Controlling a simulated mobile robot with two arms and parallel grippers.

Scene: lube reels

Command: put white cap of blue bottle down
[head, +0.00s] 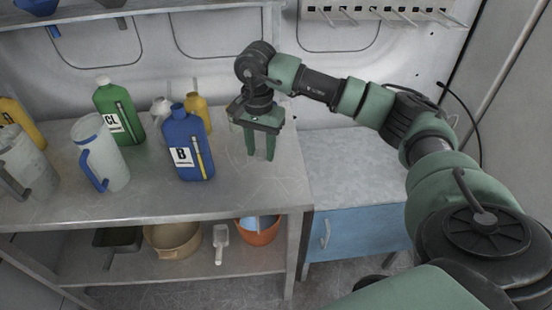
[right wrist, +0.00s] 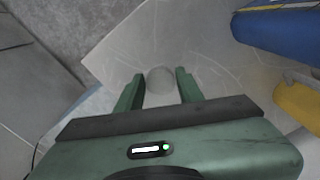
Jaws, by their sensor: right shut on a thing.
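The blue bottle (head: 182,158), with a white label marked B and a yellow stripe, stands upright on the metal table (head: 150,207). The cap is hard to make out in the head view. The blue bottle also shows in the right wrist view (right wrist: 275,32). My left gripper is not in view.
A green bottle (head: 117,112), a clear jug (head: 108,160) with a blue handle and a yellow bottle (head: 201,108) stand left of the gripper. A lower blue cabinet (head: 358,230) is at right.

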